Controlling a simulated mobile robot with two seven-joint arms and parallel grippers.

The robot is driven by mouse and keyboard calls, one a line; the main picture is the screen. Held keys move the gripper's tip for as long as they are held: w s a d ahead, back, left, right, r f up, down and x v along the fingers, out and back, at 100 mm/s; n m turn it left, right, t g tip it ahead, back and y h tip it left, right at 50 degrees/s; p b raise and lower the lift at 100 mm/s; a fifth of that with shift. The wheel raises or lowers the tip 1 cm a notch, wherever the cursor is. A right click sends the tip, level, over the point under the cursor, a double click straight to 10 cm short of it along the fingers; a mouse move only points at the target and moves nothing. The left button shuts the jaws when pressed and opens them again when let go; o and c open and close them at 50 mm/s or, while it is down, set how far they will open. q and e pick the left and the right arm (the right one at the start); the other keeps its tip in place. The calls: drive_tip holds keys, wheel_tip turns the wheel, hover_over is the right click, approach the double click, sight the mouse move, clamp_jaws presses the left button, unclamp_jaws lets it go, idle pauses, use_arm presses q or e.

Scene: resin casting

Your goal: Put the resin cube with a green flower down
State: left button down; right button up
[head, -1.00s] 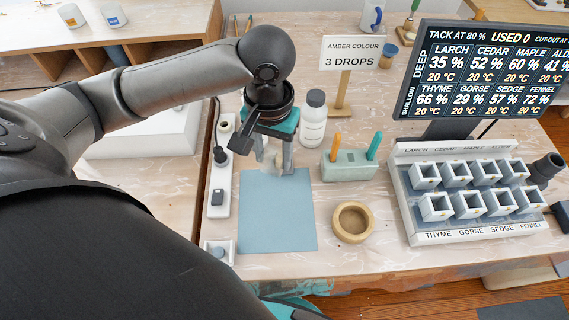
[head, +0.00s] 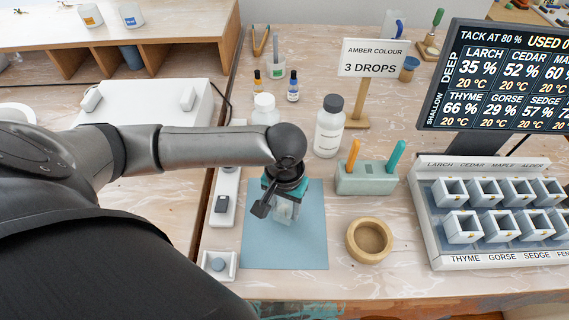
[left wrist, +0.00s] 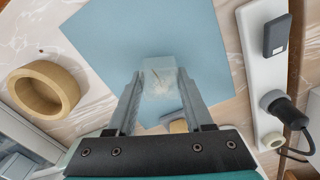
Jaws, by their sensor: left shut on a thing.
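My left gripper (head: 284,212) is shut on a clear, pale resin cube (left wrist: 160,78) over the blue mat (head: 300,252). In the left wrist view the cube sits between the two fingertips (left wrist: 158,88), with a faint brownish mark inside; I cannot make out a green flower. In the head view the gripper and wrist hide most of the cube. I cannot tell whether its underside touches the mat. My right gripper is not in view.
A round wooden ring (head: 369,240) is right of the mat, below a pale green holder (head: 366,178) with two handles. A white power strip (head: 222,205) borders the mat's left. White bottles (head: 329,128) stand behind. A mould rack (head: 490,205) is at right.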

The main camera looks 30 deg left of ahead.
use_arm(q)
drive_tip(key=shift+f, duration=0.9)
drive_tip(key=shift+r, duration=0.1)
drive_tip(key=shift+c, duration=1.5)
unclamp_jaws()
